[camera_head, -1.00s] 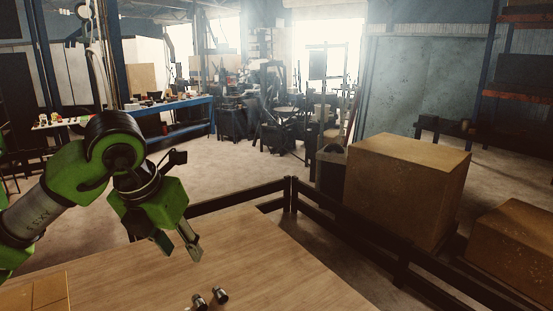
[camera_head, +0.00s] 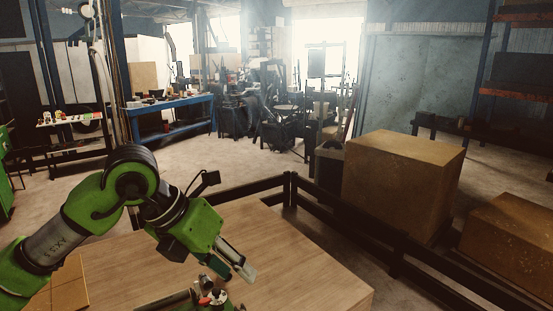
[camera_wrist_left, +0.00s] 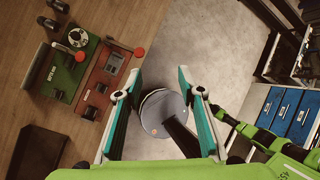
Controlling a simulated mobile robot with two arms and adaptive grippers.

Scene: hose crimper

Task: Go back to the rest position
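My left gripper (camera_head: 240,268) hangs over the wooden table in the head view, its fingers pointing down to the right. In the left wrist view (camera_wrist_left: 160,72) its two teal-padded fingers are spread, with nothing visibly held. A green and red crimping device (camera_wrist_left: 88,70) with red knobs lies on the table, left of the fingers in that view. Only part of it (camera_head: 214,298) shows at the bottom edge of the head view. Small metal fittings (camera_wrist_left: 46,22) stand beside it. My right gripper is not visible; a green arm link of mine shows at lower right in the wrist view.
The wooden table (camera_head: 300,265) is mostly bare on its right. A dark rail (camera_head: 345,222) runs behind it. Large brown boxes (camera_head: 400,185) stand beyond the rail at right. A blue workbench (camera_head: 172,113) stands far back, with open floor in front.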

